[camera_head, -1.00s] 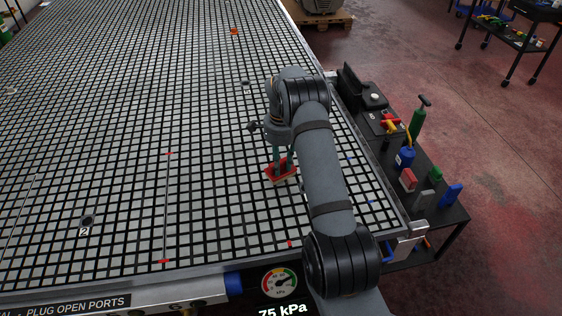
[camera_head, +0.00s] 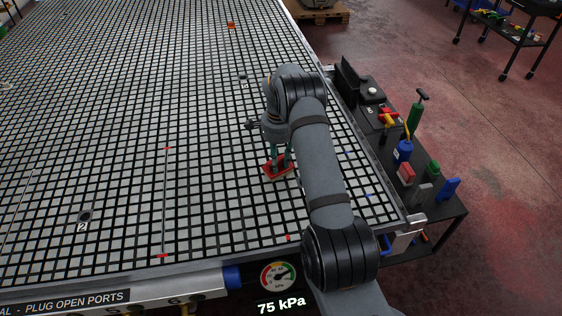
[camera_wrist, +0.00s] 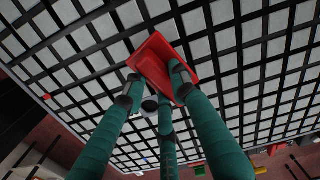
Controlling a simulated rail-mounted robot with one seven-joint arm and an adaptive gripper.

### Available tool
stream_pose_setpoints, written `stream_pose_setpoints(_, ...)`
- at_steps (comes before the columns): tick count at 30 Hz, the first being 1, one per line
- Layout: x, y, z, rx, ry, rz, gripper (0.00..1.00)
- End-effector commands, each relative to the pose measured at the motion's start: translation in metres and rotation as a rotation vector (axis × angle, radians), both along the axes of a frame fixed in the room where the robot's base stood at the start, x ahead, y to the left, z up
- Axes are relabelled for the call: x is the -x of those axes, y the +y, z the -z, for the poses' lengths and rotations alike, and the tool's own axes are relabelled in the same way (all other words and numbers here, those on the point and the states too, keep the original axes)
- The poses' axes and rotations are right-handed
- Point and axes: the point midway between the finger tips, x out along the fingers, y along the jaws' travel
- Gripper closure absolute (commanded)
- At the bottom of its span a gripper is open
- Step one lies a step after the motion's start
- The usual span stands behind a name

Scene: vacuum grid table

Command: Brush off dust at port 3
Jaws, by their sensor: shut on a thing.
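My gripper (camera_head: 281,157) is over the right part of the grid table, its green fingers pointing down. It is shut on a red, flat, block-like tool (camera_head: 271,171), likely the brush. The tool shows as a tilted red plate (camera_wrist: 150,57) among the fingertips in the wrist view. I cannot tell whether its underside touches the grid, and no bristles or dust can be made out. A dark round port (camera_head: 243,79) lies farther back, left of my arm; its number is not readable. Port 2 (camera_head: 85,215) is at the front left.
The grid table (camera_head: 120,130) is mostly clear, with small red marks and an orange piece (camera_head: 231,25) far back. A black side table (camera_head: 438,214) at right holds a green bottle (camera_head: 415,118), a blue bottle (camera_head: 402,152) and small blocks. A gauge (camera_head: 278,276) reads 75 kPa.

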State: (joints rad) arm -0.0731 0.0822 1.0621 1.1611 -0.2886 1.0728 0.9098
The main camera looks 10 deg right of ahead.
Motion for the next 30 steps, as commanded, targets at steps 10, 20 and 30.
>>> stream_pose_setpoints(10, 0.0, -0.002, -0.037, 0.0, -0.002, 0.005, 0.95)
stream_pose_setpoints(20, 0.0, -0.003, -0.067, 0.001, -0.001, 0.006, 0.95)
stream_pose_setpoints(30, 0.0, -0.004, -0.081, 0.001, -0.001, 0.007, 0.95)
